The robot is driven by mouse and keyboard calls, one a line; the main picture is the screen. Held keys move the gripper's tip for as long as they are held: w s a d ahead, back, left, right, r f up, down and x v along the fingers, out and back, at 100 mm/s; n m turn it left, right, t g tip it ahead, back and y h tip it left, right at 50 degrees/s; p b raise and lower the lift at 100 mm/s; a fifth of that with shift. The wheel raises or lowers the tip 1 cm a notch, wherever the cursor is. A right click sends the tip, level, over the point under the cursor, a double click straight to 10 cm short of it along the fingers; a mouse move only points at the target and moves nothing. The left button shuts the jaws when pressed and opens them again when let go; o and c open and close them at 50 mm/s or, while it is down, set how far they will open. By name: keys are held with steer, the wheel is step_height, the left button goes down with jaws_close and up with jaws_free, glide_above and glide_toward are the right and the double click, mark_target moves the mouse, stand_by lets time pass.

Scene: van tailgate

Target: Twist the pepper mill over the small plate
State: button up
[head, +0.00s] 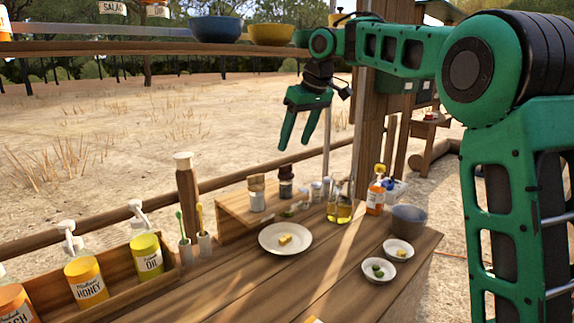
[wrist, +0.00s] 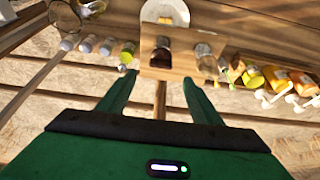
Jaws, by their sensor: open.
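A dark jar-like grinder with a brown top (head: 286,181), which looks like the pepper mill, stands on a raised wooden shelf at the back of the counter. It also shows in the wrist view (wrist: 161,52), ahead of the fingers. My gripper (head: 296,146) is open and empty, pointing down in the air above and behind the shelf. In the wrist view its fingers (wrist: 160,82) are spread apart. Two small plates (head: 398,257) (head: 366,273) lie at the counter's right, holding small food pieces. A larger white plate (head: 268,244) with a yellow piece lies mid-counter.
A light-topped jar (head: 257,194) stands left of the mill. An oil bottle (head: 340,211), an orange-labelled bottle (head: 376,196) and a grey bowl (head: 408,219) stand to its right. Pump bottles (head: 86,283) fill a crate at left. A vertical post (head: 363,130) rises beside my arm.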

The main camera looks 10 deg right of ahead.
mark_target(287, 165)
steer(key=x, duration=0.8)
steer(key=shift+a+f, duration=0.1)
steer(key=shift+f, duration=0.15)
steer(key=c, duration=1.1)
